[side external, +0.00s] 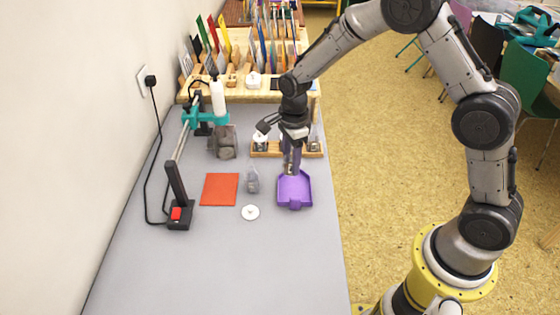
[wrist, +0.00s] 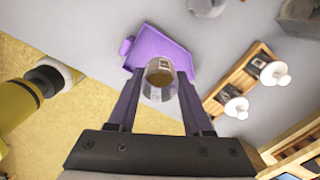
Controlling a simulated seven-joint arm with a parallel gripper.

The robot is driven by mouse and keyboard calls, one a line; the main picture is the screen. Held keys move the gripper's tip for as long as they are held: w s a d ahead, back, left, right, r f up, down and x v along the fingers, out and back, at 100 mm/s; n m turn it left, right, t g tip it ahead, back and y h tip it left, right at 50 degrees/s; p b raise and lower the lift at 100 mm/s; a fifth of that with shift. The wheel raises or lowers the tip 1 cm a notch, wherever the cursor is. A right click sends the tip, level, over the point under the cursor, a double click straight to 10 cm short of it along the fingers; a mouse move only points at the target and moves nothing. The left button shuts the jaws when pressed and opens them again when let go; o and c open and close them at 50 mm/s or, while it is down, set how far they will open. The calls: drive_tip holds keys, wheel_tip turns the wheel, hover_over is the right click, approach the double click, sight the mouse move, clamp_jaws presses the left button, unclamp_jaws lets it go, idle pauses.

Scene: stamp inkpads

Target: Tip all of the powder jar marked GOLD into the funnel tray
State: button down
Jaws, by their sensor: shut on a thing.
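My gripper (side external: 291,160), with purple fingers, is shut on a clear jar. In the wrist view the jar (wrist: 160,93) sits between the fingertips, with gold-brown powder visible inside; no lid shows on it. Its marking is not readable, so I cannot confirm it says GOLD. In the side view the jar (side external: 288,169) is small and partly hidden by the fingers, and its exact tilt is unclear. The purple funnel tray (side external: 294,191) lies on the grey table just below the jar. The tray also shows behind the jar in the wrist view (wrist: 157,46).
A wooden rack (side external: 266,152) with white-topped jars stands behind the tray. A grey-clear object (side external: 252,181), a white disc (side external: 250,212) and a red-orange mat (side external: 220,189) lie left of it. A teal-and-black stand (side external: 201,121) is at the back left. The front table is clear.

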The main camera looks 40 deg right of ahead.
drive_tip(key=y, duration=0.4)
drive_tip(key=shift+f, duration=0.3)
drive_tip(key=y, duration=0.1)
drive_tip(key=f+y, duration=0.1)
drive_tip(key=y, duration=0.1)
drive_tip(key=shift+d+f+y, duration=0.1)
drive_tip(key=shift+f+y, duration=0.1)
drive_tip(key=shift+y, duration=0.1)
drive_tip(key=shift+r, duration=0.2)
drive_tip(key=shift+f+y, duration=0.15)
drive_tip(key=shift+y, duration=0.15)
drive_tip(key=shift+y, duration=0.4)
drive_tip(key=shift+y, duration=0.4)
